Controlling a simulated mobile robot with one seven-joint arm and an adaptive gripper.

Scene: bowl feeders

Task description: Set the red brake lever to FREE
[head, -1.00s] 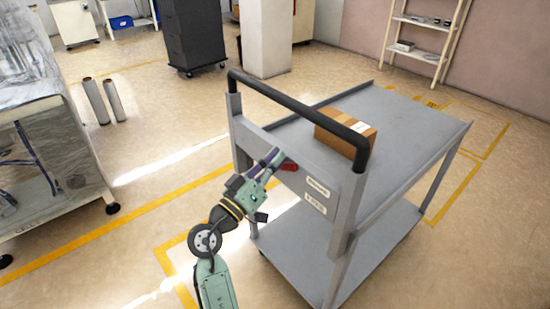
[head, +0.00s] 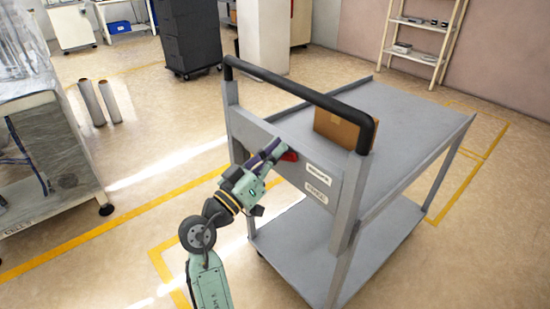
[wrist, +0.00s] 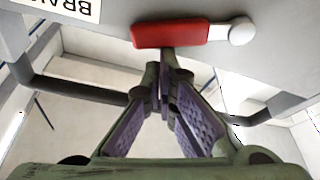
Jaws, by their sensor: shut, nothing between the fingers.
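The red brake lever (head: 290,156) is on the front panel of the grey cart, below the black push handle. In the wrist view the red lever (wrist: 172,34) lies roughly level, with a pale round end piece (wrist: 241,31) at its right. My gripper (head: 273,150) is at the panel, just left of the lever in the head view. In the wrist view my gripper's fingertips (wrist: 168,66) are together just below the lever's edge, with nothing between them. I cannot tell whether they touch it. A partly cut-off label beginning "BRA" (wrist: 75,8) appears upside down.
The grey cart (head: 420,115) carries a brown box (head: 340,129) on its top deck. The black handle (head: 300,98) spans above the panel. Two small white labels sit right of the lever. A plastic-wrapped machine (head: 45,150) stands at left, with open floor between.

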